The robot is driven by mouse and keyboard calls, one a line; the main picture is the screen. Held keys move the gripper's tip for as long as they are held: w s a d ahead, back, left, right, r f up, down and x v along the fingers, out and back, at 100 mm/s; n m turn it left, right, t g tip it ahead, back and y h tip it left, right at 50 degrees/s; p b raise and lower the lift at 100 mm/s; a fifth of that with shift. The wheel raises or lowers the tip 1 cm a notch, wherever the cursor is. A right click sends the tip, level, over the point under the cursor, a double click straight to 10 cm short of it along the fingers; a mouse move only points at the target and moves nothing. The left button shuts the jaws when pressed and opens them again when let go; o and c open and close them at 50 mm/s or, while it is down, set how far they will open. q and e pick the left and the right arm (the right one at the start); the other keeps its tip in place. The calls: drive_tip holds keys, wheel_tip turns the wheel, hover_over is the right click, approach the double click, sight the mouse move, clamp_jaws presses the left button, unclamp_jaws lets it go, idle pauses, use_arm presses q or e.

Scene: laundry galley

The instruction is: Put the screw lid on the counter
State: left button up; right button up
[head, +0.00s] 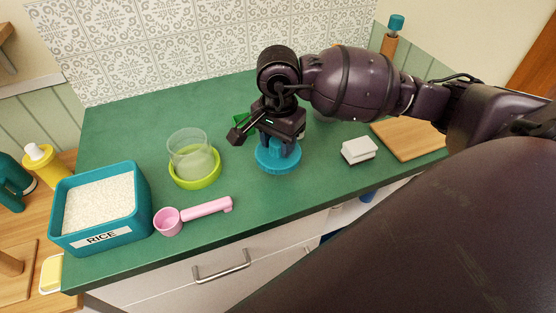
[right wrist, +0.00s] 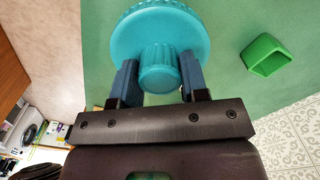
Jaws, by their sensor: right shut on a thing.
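The screw lid (head: 278,162) is a round teal-blue disc with a ridged edge and a raised knob. My right gripper (head: 282,143) is shut on its knob from above, one finger on each side. The right wrist view shows the lid (right wrist: 160,25) top-on, with the knob between the fingertips (right wrist: 158,82). The lid is level, at or just over the green counter (head: 120,135); I cannot tell whether its underside touches. My left gripper is not in view.
Left of the lid stand a clear cup in a lime bowl (head: 196,182), a pink scoop (head: 205,209) and a teal rice bin (head: 140,205). A green open box (right wrist: 265,55) is close behind. A white block (head: 358,150) and wooden board (head: 412,140) lie right.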

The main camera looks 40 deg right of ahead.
wheel_tip(320, 180, down, 2)
drive_tip(key=shift+f, duration=0.15)
wheel_tip(320, 180, down, 4)
drive_tip(key=shift+r, duration=0.1)
drive_tip(key=shift+f, duration=0.25)
drive_tip(key=shift+f, duration=0.1)
drive_tip(key=o, duration=1)
